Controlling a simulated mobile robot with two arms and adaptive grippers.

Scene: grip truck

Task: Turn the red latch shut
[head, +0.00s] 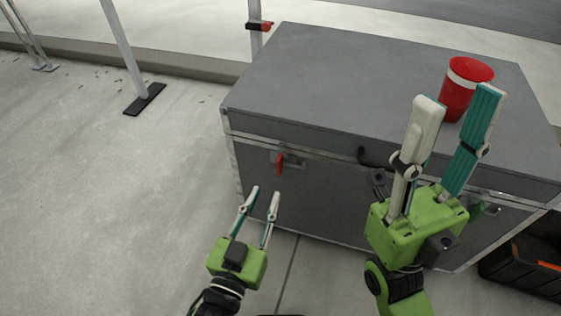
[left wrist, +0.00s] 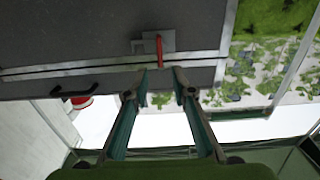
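The red latch (head: 279,163) is on a metal plate on the front of the grey case (head: 330,80), below the lid seam, and hangs about vertical. In the left wrist view the red latch (left wrist: 159,50) lies just beyond my fingertips, in line with the gap between them. My left gripper (head: 264,192) is open and empty, below and in front of the latch; its fingers also show in the left wrist view (left wrist: 161,75). I see no contact with the latch. My right gripper (head: 460,98) is open, raised at the case's right part.
A red cup with a white band (head: 467,85) stands on the case lid, behind my right gripper's fingers. A dark handle (head: 375,160) is on the case front, right of the latch. A black and orange box (head: 530,262) is at the lower right.

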